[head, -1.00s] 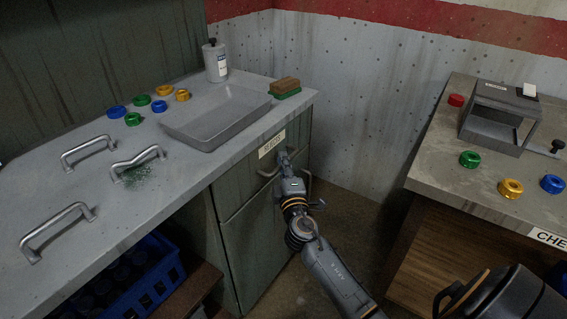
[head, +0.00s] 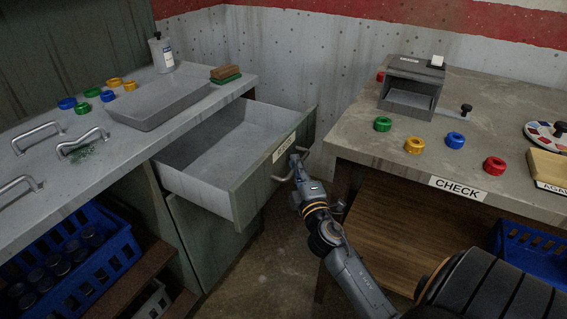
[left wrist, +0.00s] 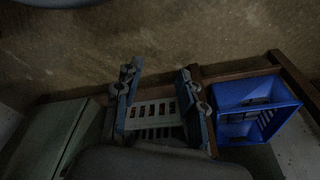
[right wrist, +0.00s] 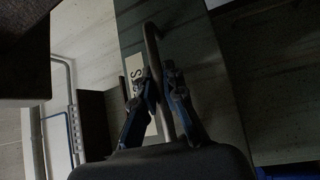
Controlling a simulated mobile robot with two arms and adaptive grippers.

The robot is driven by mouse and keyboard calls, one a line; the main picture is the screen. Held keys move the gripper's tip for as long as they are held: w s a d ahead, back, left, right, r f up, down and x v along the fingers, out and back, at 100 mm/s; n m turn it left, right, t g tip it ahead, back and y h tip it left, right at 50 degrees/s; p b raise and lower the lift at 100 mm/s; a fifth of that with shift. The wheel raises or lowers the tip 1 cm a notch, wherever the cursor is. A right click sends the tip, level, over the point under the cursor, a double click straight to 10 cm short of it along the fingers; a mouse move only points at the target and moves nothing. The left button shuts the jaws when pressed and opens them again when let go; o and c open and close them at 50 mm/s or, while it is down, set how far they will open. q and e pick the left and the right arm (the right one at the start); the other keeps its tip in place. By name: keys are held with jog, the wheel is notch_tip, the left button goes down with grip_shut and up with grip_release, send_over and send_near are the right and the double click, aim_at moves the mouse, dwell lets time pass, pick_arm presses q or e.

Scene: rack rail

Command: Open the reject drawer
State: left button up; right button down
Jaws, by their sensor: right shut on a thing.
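The reject drawer (head: 248,197) is pulled well out from under the grey counter in the head view. Its inside is visible and looks empty. A label, partly hidden, is on its front above a bar handle (head: 281,178). My right gripper (head: 296,164) is at the handle. In the right wrist view the handle bar (right wrist: 152,42) passes between the fingers of the right gripper (right wrist: 160,78), which is shut on it. My left gripper (left wrist: 157,80) shows only in the left wrist view, with its fingers wide apart and nothing between them.
The counter (head: 125,140) holds a grey tray (head: 125,117), bottle (head: 162,55), brush, colored rings and metal handles. A blue crate (head: 110,248) stands below. The CHECK table (head: 350,142) is close on the right; a narrow floor gap separates it from the drawer.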

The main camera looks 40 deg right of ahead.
jog(key=s, duration=0.1)
jog(key=s+d, duration=0.1)
jog(key=s, duration=0.1)
jog(key=shift+s+d+f, duration=0.1)
jog(key=shift+s, duration=0.05)
pick_arm(q)
jog(key=shift+w+r, duration=0.3)
jog(key=shift+w, duration=0.2)
jog(key=shift+s+f, duration=0.1)
jog(key=shift+s, duration=0.05)
jog(key=shift+s+f, duration=0.1)
jog(key=shift+s, duration=0.05)
pick_arm(e)
jog(key=c, duration=1.4)
grip_release()
jog(key=r+v, duration=0.1)
jog(key=v, duration=0.6)
jog(key=shift+s+f, duration=0.2)
jog(key=shift+f, duration=0.3)
